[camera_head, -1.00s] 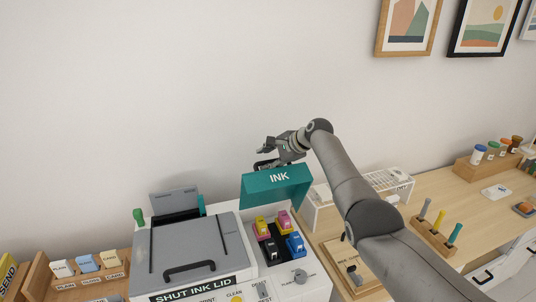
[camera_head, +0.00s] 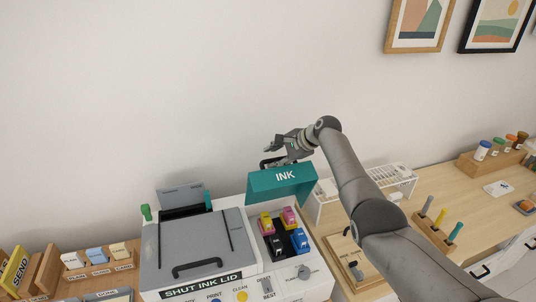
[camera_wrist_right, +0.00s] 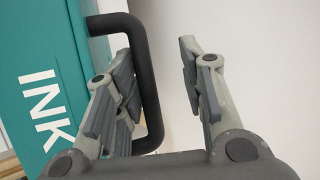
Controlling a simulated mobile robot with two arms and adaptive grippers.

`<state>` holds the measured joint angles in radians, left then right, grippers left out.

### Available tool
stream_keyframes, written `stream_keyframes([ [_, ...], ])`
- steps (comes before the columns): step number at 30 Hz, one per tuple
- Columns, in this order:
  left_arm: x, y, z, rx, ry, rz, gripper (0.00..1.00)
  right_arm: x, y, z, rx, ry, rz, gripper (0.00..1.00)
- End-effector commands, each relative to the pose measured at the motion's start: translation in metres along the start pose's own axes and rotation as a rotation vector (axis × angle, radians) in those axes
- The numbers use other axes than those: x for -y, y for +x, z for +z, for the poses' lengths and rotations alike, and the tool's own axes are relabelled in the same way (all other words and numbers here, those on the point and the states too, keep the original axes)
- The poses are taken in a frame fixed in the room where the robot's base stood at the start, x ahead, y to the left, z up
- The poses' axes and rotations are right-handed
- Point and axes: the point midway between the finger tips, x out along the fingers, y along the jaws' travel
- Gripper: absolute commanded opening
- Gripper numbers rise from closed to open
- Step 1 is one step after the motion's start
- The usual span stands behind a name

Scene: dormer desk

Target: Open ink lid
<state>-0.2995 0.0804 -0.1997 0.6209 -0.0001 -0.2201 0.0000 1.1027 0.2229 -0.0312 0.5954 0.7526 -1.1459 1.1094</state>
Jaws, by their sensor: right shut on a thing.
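The teal ink lid (camera_head: 262,184), marked INK, stands raised at the back of the printer's ink bay. Its dark handle (camera_wrist_right: 153,90) shows in the right wrist view, and the lid's teal face (camera_wrist_right: 30,60) is on the left there. My right gripper (camera_head: 272,154) is behind the lid's top edge in the head view. In the right wrist view my right gripper (camera_wrist_right: 160,85) has the handle bar between its fingers, close to the left one. Yellow, pink, black and blue cartridges (camera_head: 299,239) show in the uncovered bay. My left gripper is out of view.
The printer's grey cover (camera_head: 195,245) is left of the bay. A white rack (camera_head: 385,183) and a wooden holder with pens (camera_head: 433,236) are on the desk to the right. The wall is behind the lid.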

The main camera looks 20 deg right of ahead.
Motion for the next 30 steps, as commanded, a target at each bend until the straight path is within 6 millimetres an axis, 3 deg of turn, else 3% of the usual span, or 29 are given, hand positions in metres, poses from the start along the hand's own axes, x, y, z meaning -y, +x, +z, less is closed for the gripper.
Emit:
stream_keyframes([
  [1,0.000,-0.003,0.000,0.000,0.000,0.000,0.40,0.059,-0.044,-0.004,-0.033,-0.042,-0.102,0.23],
  [14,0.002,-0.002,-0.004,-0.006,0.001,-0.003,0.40,0.066,-0.066,-0.003,-0.031,-0.038,-0.090,0.23],
  [22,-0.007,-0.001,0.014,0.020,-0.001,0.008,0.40,0.065,-0.067,-0.002,-0.028,-0.037,-0.083,0.23],
  [30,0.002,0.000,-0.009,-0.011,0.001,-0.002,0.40,0.064,-0.066,-0.002,-0.028,-0.036,-0.080,0.23],
])
